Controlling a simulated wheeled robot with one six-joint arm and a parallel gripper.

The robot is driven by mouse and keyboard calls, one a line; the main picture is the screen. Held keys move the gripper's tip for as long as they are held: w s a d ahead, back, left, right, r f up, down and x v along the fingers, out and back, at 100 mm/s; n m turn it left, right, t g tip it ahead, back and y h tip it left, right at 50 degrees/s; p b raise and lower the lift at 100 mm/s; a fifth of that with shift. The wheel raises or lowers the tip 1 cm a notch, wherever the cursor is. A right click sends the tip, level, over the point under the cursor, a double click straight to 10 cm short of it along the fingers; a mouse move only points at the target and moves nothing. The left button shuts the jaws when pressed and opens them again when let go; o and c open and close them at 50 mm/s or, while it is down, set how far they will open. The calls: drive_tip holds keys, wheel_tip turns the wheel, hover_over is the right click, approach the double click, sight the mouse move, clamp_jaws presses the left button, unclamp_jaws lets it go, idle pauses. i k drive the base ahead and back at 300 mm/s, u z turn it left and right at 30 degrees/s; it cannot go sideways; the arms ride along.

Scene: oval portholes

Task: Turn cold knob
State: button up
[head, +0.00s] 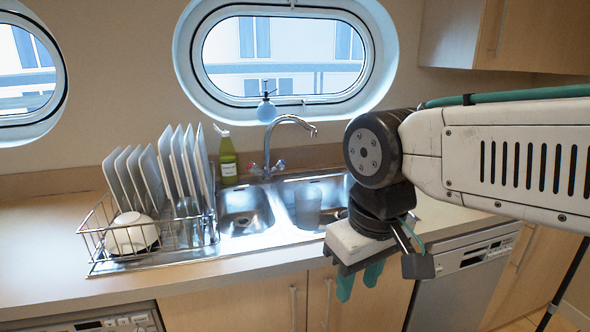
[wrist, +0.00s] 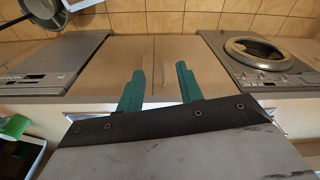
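The curved chrome tap (head: 290,120) stands behind the sink, below the oval window. Two small knobs flank its base, a left knob (head: 254,168) and a right knob (head: 280,165). Their colour marks are too small for me to tell which is cold. My gripper (head: 358,281) hangs in front of the counter, right of and lower than the tap, well apart from both knobs. Its two green fingers point down and also show in the wrist view (wrist: 159,88), with a clear empty gap between them. The tap and knobs are not recognisable in the wrist view.
A dish rack (head: 150,235) with plates and a white bowl stands left of the double sink (head: 247,211). A green bottle (head: 228,160) stands behind the sink. Cabinet doors (head: 262,305) are below the counter. In the wrist view a washing machine (wrist: 262,53) is at right.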

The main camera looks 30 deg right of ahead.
sight(280, 164)
drive_tip(key=z, duration=0.45)
drive_tip(key=i, duration=1)
drive_tip(key=u, duration=0.05)
